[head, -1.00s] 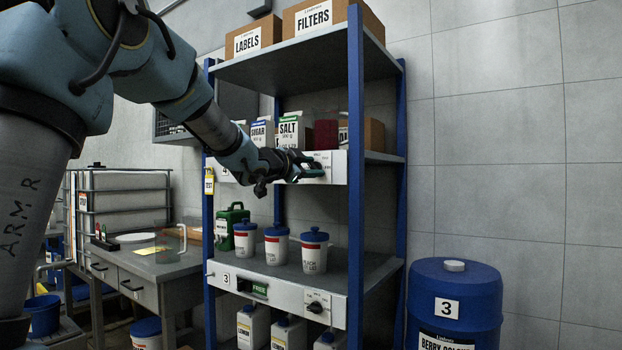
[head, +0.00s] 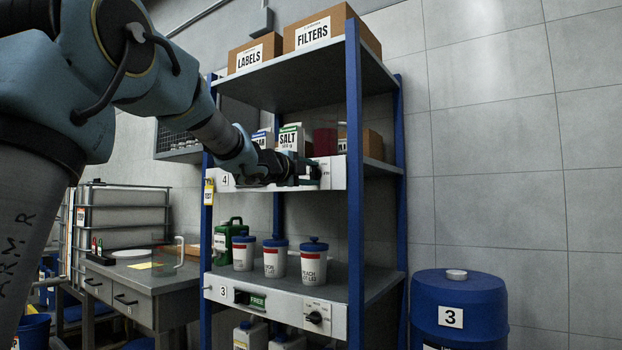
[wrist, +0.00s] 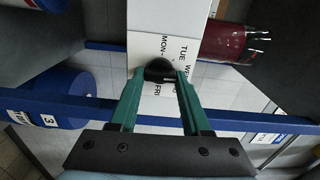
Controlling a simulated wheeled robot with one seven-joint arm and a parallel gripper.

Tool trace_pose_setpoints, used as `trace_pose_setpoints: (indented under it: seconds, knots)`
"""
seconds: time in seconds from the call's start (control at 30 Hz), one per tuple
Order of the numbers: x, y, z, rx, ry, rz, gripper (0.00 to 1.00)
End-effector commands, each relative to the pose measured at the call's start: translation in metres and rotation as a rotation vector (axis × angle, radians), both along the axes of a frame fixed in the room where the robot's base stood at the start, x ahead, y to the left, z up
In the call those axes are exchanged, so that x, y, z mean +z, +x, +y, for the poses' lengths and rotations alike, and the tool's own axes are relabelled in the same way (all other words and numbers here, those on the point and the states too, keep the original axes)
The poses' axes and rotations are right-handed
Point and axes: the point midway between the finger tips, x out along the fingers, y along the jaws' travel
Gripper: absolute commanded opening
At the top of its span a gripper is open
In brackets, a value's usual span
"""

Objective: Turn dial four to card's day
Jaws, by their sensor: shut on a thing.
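Dial four, a round black knob (wrist: 158,69), sits on a white panel with day words around it; MON, TUE, WED and FRI show in the wrist view. My gripper (wrist: 160,80) has its green fingers shut on this knob, one on each side. Its pointer is hard to make out. In the head view my gripper (head: 312,173) is at the right part of the shelf panel marked 4 (head: 338,172), and it hides the dial. A yellow tag (head: 208,192) hangs on the left post, its text too small to read surely.
Shelf 3 below has a black dial (head: 315,317) and a green FREE display (head: 256,302). White tubs (head: 275,262) stand on it. A salt carton (head: 290,140) and a dark red container (head: 325,142) stand above panel 4. A blue drum (head: 458,300) is at right.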

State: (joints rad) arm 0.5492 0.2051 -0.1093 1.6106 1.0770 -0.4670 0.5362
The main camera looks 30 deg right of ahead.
Motion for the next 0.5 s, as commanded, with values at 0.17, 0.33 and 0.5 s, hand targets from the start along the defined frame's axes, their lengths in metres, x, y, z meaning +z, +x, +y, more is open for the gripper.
trace_pose_setpoints:
  seconds: [0.17,0.33,0.5]
  knots:
    - [-0.0009,-0.0002,-0.0002,0.0,0.014,-0.023,0.0]
    - [-0.0007,-0.0001,-0.0001,0.0,0.016,-0.027,0.0]
    - [-0.0008,-0.0001,-0.0002,0.0,0.016,-0.027,0.0]
